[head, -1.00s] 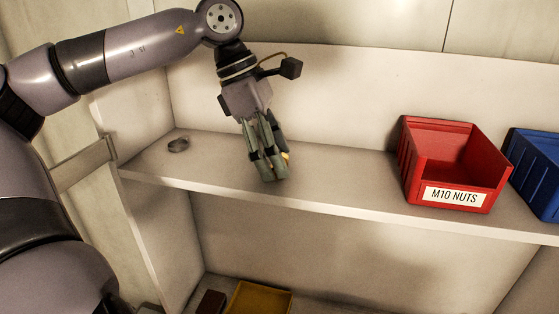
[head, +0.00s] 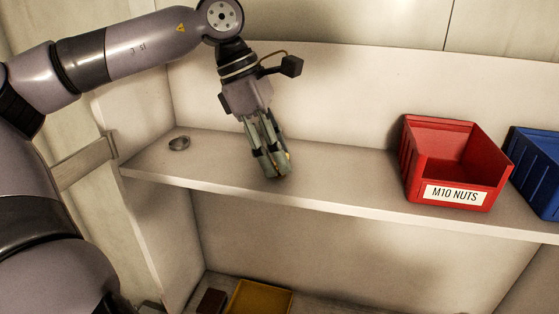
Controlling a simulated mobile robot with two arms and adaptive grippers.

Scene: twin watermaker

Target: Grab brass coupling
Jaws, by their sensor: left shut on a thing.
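My left gripper (head: 273,168) points down at the shelf, left of the red bin. Its fingers are shut on the brass coupling (head: 289,155), of which only a small yellow sliver shows at the right side of the fingertips. The fingers hide the rest of the coupling. I cannot tell whether it touches the shelf. My right gripper is not in view.
A red bin marked M10 NUTS (head: 455,165) and a blue bin (head: 537,170) stand at the right. A yellow bin (head: 260,298) is below. The shelf between gripper and red bin is clear.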

